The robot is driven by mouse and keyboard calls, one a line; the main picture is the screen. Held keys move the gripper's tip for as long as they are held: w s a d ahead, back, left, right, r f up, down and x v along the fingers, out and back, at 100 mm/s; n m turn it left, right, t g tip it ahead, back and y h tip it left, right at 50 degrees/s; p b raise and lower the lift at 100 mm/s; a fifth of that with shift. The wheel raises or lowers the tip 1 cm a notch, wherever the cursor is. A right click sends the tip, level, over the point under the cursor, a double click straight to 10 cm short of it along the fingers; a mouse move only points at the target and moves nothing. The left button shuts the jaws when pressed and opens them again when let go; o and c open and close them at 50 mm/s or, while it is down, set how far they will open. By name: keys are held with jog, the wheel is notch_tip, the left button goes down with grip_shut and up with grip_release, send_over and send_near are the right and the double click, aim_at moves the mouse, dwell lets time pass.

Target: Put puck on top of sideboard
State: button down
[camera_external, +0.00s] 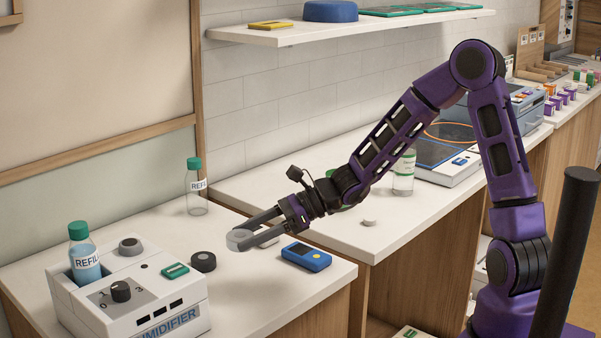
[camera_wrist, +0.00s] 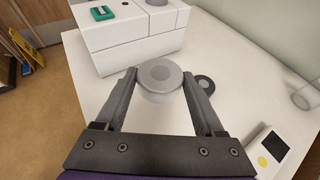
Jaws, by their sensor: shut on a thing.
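A grey puck (camera_external: 239,240) sits between the fingertips of my gripper (camera_external: 246,234), which is shut on it. In the wrist view the puck (camera_wrist: 161,76) is a light grey disc with a darker centre, pinched between both fingers (camera_wrist: 160,84). It is over the white top of the left wooden cabinet (camera_external: 265,290), likely the sideboard, near the middle. The gap between puck and surface is hard to judge.
The humidifier (camera_external: 130,295) with a refill bottle (camera_external: 84,255) stands left. A dark round cap (camera_external: 203,262), a blue meter (camera_external: 306,257) and another refill bottle (camera_external: 196,190) are near the puck. The right counter (camera_external: 310,195) adjoins; a shelf (camera_external: 350,25) hangs above.

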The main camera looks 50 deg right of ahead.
aim_at(252, 288)
notch_tip(252, 288, down, 10)
jog(key=b, duration=0.2)
jog(key=shift+s+a+r+b, duration=0.1)
jog(key=shift+s+b, duration=0.05)
jog(key=shift+b, duration=0.25)
jog(key=shift+f, duration=0.25)
grip_release()
jog(key=shift+s+r, duration=0.1)
jog(key=shift+r, duration=0.25)
jog(key=p+v, duration=0.2)
jog(key=v, duration=0.9)
jog(key=shift+s+d+p, duration=0.2)
jog(key=shift+d+p, duration=0.1)
jog(key=shift+d, duration=0.1)
